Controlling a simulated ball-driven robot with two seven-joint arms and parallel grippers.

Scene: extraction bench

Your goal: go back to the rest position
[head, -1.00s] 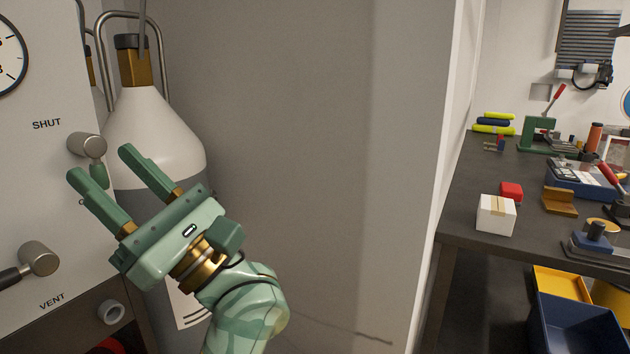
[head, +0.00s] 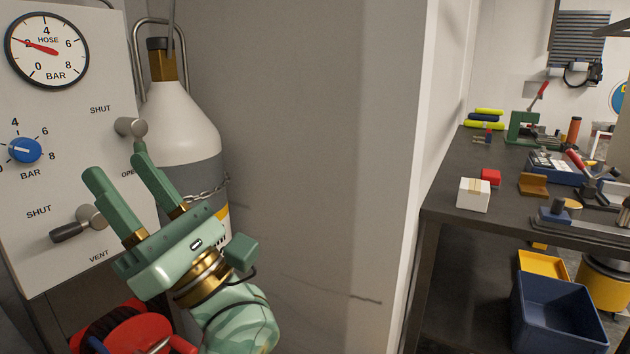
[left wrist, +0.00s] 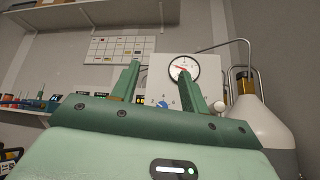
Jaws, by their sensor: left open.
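My left gripper (head: 118,172) is in front of the valve panel (head: 60,180) in the head view, with its jaws open and nothing between them. Its fingers point up and to the left. The upper valve handle (head: 130,128), by the word SHUT, shows just above the right fingertip; I cannot tell if they touch. The lower handle (head: 80,225), between SHUT and VENT, lies left of the gripper. In the left wrist view both green fingers (left wrist: 157,78) stand apart with the hose gauge (left wrist: 183,68) behind them. My right gripper is not in view.
A white gas cylinder (head: 180,115) with a chain stands right of the panel, close behind the gripper. A red hose reel (head: 125,330) is below.

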